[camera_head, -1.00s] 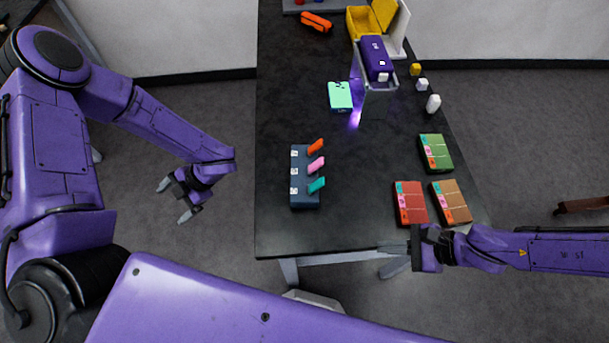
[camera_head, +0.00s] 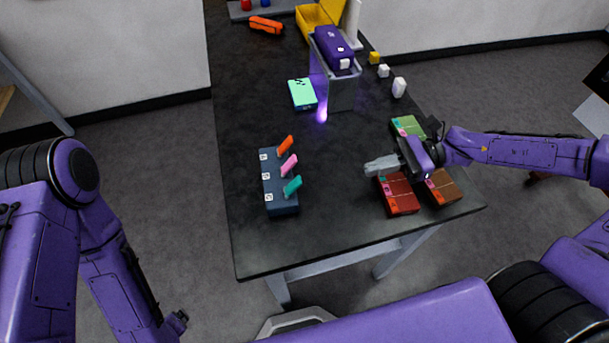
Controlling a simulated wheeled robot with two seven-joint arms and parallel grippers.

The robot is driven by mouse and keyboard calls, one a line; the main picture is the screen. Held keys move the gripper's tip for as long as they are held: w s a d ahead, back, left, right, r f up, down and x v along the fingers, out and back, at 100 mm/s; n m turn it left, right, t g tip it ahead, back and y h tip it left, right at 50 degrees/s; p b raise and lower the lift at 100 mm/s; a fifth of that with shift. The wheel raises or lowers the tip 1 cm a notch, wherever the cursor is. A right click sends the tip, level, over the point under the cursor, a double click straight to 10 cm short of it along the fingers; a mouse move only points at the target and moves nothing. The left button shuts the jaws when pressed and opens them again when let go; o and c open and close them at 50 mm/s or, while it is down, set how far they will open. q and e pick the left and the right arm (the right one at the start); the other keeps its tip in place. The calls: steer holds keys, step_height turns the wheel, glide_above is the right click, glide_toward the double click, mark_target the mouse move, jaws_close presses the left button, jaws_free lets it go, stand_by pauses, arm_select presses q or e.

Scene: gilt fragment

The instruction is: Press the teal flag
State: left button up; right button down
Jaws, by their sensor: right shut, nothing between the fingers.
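The teal flag (camera_head: 292,187) is the nearest of three small tilted flags on a dark blue block (camera_head: 272,200) at the left of the black table. A pink flag (camera_head: 288,165) and an orange flag (camera_head: 285,146) stand behind it on the same block. My right gripper (camera_head: 370,168) is shut and empty, pointing left. It is over the red box's far end, to the right of the teal flag and clearly apart from it. My left arm shows at the lower left, off the table; its fingers cannot be made out.
Red (camera_head: 399,198), brown (camera_head: 443,189) and green (camera_head: 407,126) boxes lie under and around my right gripper. A teal device (camera_head: 302,93) and a stand with a purple block (camera_head: 335,49) are farther back. The tabletop between flags and red box is clear.

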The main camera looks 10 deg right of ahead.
steer(key=b, duration=0.3)
glide_toward(297, 181)
steer(key=f, duration=0.1)
steer(key=a+f, duration=0.1)
steer(key=f, duration=0.1)
steer(key=a+f, duration=0.1)
steer(key=shift+w+a+f, duration=0.1)
steer(key=shift+w+f, duration=0.25)
steer(key=shift+w+a+r+p, duration=0.15)
steer(key=shift+a+r+p, duration=0.35)
steer(key=shift+a+r, duration=0.85)
steer(key=shift+a, duration=0.3)
